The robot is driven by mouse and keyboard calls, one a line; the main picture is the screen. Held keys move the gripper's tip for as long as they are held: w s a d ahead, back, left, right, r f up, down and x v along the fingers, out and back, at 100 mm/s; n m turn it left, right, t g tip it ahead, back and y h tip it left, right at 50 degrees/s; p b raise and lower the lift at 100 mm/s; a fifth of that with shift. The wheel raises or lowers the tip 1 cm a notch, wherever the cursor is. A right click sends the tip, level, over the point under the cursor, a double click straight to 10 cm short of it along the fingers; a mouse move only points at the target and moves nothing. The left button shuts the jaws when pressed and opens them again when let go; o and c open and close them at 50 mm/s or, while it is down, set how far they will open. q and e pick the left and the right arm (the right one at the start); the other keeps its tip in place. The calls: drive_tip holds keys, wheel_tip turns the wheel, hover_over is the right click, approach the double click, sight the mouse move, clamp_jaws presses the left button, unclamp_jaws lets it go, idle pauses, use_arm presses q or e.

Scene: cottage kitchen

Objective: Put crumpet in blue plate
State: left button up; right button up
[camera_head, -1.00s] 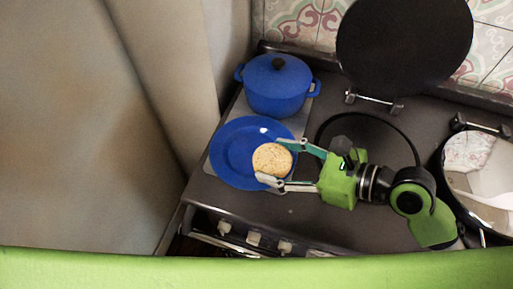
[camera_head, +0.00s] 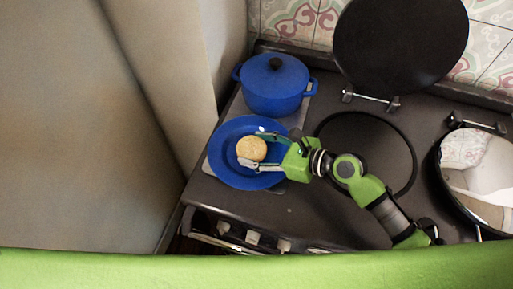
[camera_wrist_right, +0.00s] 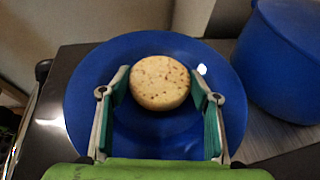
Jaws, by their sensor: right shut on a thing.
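The crumpet (camera_head: 251,148) is round and pale tan, over the middle of the blue plate (camera_head: 225,172) in the head view. In the right wrist view the crumpet (camera_wrist_right: 160,83) sits between the fingertips, with the blue plate (camera_wrist_right: 85,100) behind and around it. My right gripper (camera_head: 256,148) is shut on the crumpet, its fingers along two sides. I cannot tell whether the crumpet touches the plate. My left gripper does not show.
A blue lidded pot (camera_head: 273,88) stands just behind the plate, close to my right gripper. A round black burner (camera_head: 385,150) with a raised lid (camera_head: 400,45) is to the right. A wall rises at the left.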

drive_tip(key=shift+f, duration=0.2)
drive_tip(key=o, duration=0.8)
drive_tip(key=shift+r, duration=0.1)
drive_tip(key=b+v, duration=0.2)
drive_tip(key=v, duration=0.9)
drive_tip(key=shift+s+d, duration=0.1)
drive_tip(key=shift+s, duration=0.15)
drive_tip(key=shift+s+d+r, duration=0.15)
drive_tip(key=shift+d+r, duration=0.05)
drive_tip(key=shift+d, duration=0.1)
